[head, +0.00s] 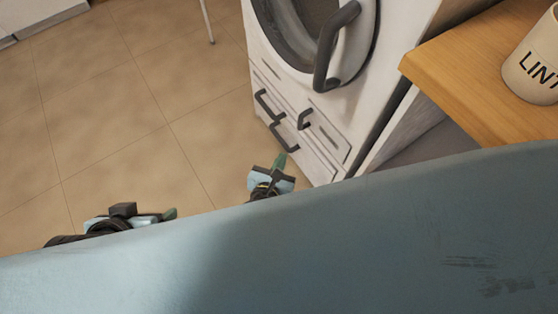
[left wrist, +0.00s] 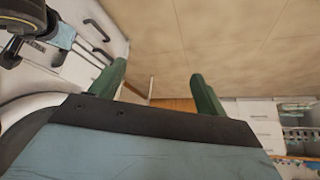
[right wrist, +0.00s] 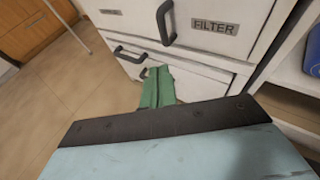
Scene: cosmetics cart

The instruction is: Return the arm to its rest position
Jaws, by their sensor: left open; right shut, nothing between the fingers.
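My right gripper (head: 279,162) shows best in the head view, in front of the washing machine's lower drawers. In the right wrist view its green fingers (right wrist: 157,88) are together with nothing between them. The drawer fronts lie beyond the fingertips, and I cannot tell the exact gap. My left gripper (head: 169,214) is at the lower left of the head view, over the floor and partly hidden by the blue-grey surface in front. In the left wrist view its two green fingers (left wrist: 160,88) are spread apart and empty.
A white washing machine (head: 262,45) with dark handles and a FILTER label (right wrist: 213,26) stands ahead. A wooden top (head: 450,62) with a cream LINT container (head: 530,65) is at the right. Tiled floor (head: 120,110) at the left is open. A blue item (right wrist: 313,52) sits on a shelf.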

